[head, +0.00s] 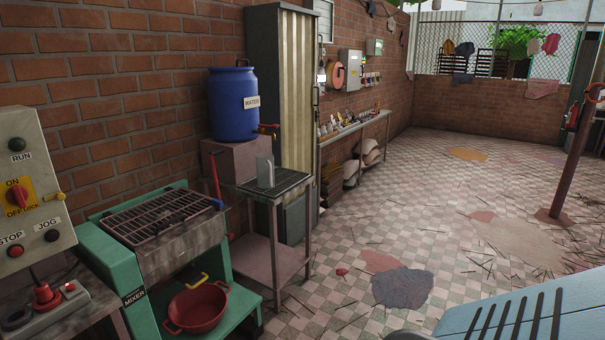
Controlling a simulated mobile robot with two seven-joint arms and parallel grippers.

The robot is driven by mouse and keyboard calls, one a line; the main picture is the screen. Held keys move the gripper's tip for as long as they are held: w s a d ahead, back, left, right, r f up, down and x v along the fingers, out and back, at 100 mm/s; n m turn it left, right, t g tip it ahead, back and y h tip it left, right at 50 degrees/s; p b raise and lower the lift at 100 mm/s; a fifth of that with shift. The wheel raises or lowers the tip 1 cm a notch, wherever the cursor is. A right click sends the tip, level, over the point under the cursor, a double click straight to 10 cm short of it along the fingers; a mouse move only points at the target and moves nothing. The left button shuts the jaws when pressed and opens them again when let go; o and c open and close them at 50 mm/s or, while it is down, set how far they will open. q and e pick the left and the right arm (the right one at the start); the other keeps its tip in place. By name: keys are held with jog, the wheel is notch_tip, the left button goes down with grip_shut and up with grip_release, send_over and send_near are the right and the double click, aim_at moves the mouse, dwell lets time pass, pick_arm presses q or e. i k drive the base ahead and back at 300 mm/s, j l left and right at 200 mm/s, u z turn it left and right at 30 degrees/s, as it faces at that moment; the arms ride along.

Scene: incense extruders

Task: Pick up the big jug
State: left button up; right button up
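A grey metal jug (264,172) stands upright on the dark slatted top of a small metal stand (277,183). It is the only jug I can make out, and it looks small at this distance. It is in front of and below the orange-red tap (267,130) of a blue water barrel (232,104). Neither of my grippers shows in the head view, and nothing is seen touching the jug.
Left of the stand is a green mixer (134,298) with a grated top and a red basin (197,308) below. A tall metal cabinet (262,75) stands behind. A narrow shelf (352,127) lines the wall. Checkered floor with stains and scattered sticks lies open at right.

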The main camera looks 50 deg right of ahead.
aim_at(263, 161)
jog(key=z, duration=1.25)
